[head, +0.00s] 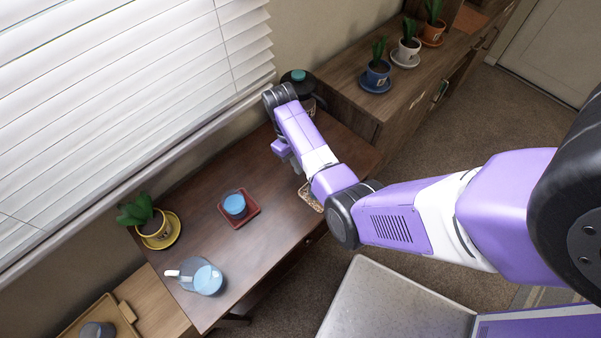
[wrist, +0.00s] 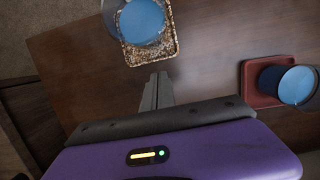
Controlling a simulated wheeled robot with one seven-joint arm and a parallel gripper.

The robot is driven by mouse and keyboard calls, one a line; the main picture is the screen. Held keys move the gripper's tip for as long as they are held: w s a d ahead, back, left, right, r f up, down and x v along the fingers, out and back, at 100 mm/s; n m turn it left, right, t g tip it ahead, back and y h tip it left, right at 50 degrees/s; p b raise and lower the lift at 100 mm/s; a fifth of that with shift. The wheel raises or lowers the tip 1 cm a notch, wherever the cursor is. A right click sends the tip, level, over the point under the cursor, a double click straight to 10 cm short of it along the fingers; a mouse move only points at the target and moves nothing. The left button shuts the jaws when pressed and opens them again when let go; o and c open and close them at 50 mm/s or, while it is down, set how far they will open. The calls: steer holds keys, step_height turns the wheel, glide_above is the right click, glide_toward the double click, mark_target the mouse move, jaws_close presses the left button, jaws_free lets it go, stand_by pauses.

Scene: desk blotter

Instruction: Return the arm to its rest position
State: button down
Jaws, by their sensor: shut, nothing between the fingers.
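My arm (head: 395,215) is purple and white and reaches across the right side of the dark wooden desk in the head view. My gripper (wrist: 158,78) shows in the wrist view with its grey fingers together and nothing between them. It is above the desk, apart from the things there. In the head view the fingers cannot be made out clearly behind the arm.
A speckled tray (wrist: 172,48) with a blue-filled glass (wrist: 141,20) is just beyond the fingertips in the wrist view. A red tray (head: 251,211) holds a blue cup (head: 235,204). A pitcher (head: 204,278) and potted plant (head: 155,225) stand left. Bare desk (head: 190,200) lies between.

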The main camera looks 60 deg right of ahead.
steer(key=shift+v, duration=1.05)
steer(key=shift+d, duration=0.1)
